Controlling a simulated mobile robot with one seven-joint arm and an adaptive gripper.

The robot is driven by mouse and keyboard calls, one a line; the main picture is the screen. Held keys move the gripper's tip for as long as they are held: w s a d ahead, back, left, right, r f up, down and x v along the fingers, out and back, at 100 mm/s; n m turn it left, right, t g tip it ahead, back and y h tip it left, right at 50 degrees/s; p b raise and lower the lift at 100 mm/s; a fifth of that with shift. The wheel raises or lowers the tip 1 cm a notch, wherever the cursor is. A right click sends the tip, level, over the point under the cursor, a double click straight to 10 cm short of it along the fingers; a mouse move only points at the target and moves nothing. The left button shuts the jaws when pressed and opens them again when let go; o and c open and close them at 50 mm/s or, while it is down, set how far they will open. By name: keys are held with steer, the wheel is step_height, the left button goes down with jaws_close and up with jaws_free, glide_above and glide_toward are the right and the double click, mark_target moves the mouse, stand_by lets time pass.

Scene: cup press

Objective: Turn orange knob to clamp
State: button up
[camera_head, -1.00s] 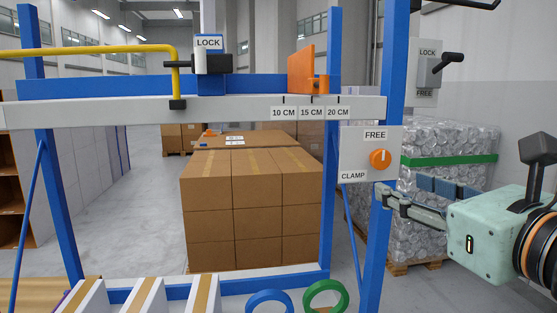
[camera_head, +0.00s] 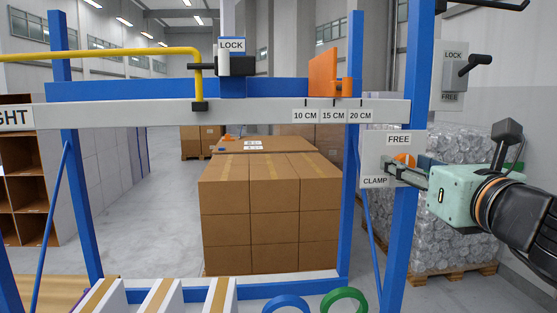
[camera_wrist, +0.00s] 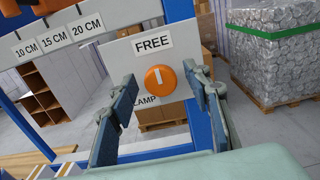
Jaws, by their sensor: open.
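The orange knob (camera_wrist: 160,80) sits on a pale panel (camera_wrist: 129,56) with a FREE label above it and a CLAMP label below it. In the wrist view its white mark points up towards FREE. In the head view the knob (camera_head: 405,160) is partly hidden by my gripper (camera_head: 390,168), which is in front of the panel. In the wrist view my gripper (camera_wrist: 165,105) is open. Its two blue-padded fingers stand to the left and right of the knob, with a gap on each side. I see no contact with the knob.
A blue frame post (camera_head: 400,240) stands close beside the panel. A white rail (camera_head: 230,112) carries 10, 15 and 20 CM labels. An orange stop plate (camera_head: 323,73) and a LOCK lever (camera_head: 470,65) are above. Bundled cans (camera_head: 450,245) stand behind the arm.

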steer(key=shift+w, duration=0.15)
steer(key=c, duration=1.1)
